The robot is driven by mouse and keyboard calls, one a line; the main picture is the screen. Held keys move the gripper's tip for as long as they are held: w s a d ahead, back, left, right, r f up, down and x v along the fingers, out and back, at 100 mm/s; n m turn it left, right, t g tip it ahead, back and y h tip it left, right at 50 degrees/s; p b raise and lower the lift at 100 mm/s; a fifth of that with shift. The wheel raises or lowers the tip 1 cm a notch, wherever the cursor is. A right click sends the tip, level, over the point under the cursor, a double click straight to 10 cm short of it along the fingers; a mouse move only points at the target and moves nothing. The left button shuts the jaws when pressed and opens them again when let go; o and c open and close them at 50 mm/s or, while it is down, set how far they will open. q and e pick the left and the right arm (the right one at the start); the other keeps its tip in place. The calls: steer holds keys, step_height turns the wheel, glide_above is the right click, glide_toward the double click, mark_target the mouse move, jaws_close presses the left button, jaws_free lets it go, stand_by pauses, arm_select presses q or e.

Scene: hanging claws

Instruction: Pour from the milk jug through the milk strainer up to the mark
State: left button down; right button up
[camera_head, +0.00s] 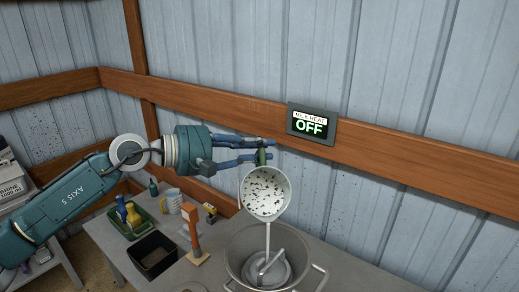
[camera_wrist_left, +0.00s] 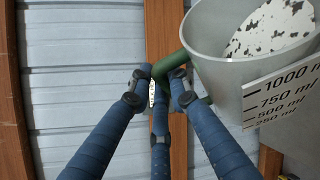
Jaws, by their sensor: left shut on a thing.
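The milk jug (camera_head: 265,193) is a pale metal vessel with a green handle, holding white milk with dark specks. My left gripper (camera_head: 262,148) is shut on that handle, holding the jug above the large pot (camera_head: 236,262). The jug (camera_wrist_left: 225,60) in the left wrist view carries a scale from 250 to 1000 ml. A grey metal piece (camera_head: 272,272), perhaps the milk strainer, is in the pot. A thin pale strip (camera_head: 268,238) runs down from the jug's lower rim; I cannot tell whether it is milk or metal. The pot's level mark is not visible. My right gripper is out of view.
A milk heat display (camera_head: 311,124) on the wooden rail reads OFF. On the table stand a green tray (camera_head: 132,232) with bottles, a black bin (camera_head: 153,254), a mug (camera_head: 173,200) and an orange upright piece (camera_head: 193,230). Corrugated wall lies close behind.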

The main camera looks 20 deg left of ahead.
arm_select(q)
steer(key=shift+s+d+m+t+b, duration=0.3)
steer(key=shift+s+m+b, duration=0.35)
steer(key=shift+b, duration=1.35)
stand_by(2.5)
